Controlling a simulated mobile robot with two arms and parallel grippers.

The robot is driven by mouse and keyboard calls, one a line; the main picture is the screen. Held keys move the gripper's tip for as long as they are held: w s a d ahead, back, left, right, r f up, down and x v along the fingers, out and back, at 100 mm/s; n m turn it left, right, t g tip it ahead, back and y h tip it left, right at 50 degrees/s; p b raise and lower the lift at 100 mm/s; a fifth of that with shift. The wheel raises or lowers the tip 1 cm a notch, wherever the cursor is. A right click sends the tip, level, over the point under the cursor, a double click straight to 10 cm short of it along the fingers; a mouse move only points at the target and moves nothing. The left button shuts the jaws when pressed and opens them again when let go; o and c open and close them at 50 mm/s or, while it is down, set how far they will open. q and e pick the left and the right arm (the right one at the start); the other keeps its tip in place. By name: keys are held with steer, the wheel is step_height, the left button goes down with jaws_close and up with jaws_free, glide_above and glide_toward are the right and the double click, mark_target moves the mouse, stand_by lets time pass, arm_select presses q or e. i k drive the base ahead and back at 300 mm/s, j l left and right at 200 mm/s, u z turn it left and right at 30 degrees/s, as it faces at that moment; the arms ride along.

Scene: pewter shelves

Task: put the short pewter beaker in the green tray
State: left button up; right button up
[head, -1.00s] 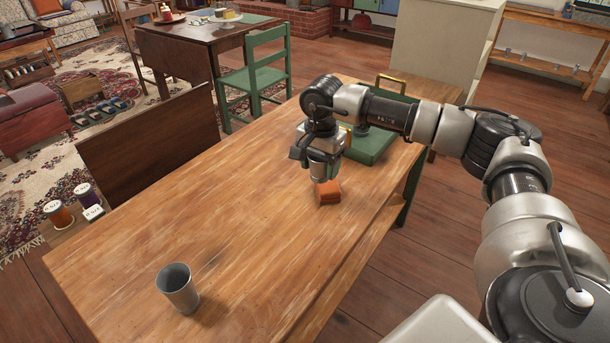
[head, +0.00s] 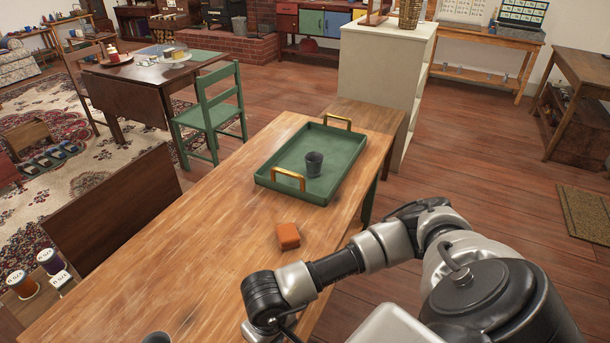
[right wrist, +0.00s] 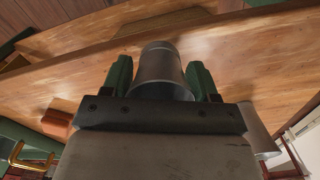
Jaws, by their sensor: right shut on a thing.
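My right gripper (right wrist: 160,76) is shut on a grey pewter beaker (right wrist: 162,66), which stands between its green fingers in the right wrist view. In the head view the right arm reaches down to the bottom edge, and its fingers and the held beaker are out of frame. The green tray (head: 264,177) with brass handles lies at the table's far end. A small dark grey beaker (head: 314,164) stands upright in it. The rim of another grey beaker (head: 156,338) shows at the bottom edge. My left gripper is not in view.
An orange block (head: 288,236) lies on the wooden table (head: 200,240) in front of the tray. The tray has free floor around the dark beaker. A green chair (head: 212,112) stands beyond the table's left edge, and a pale cabinet (head: 380,85) behind the tray.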

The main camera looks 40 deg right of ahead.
mark_target(324, 150)
steer(key=l+u, duration=0.3)
steer(key=l, duration=1.55)
steer(key=l+u, duration=0.45)
steer(key=l, duration=1.95)
steer(key=i, duration=0.2)
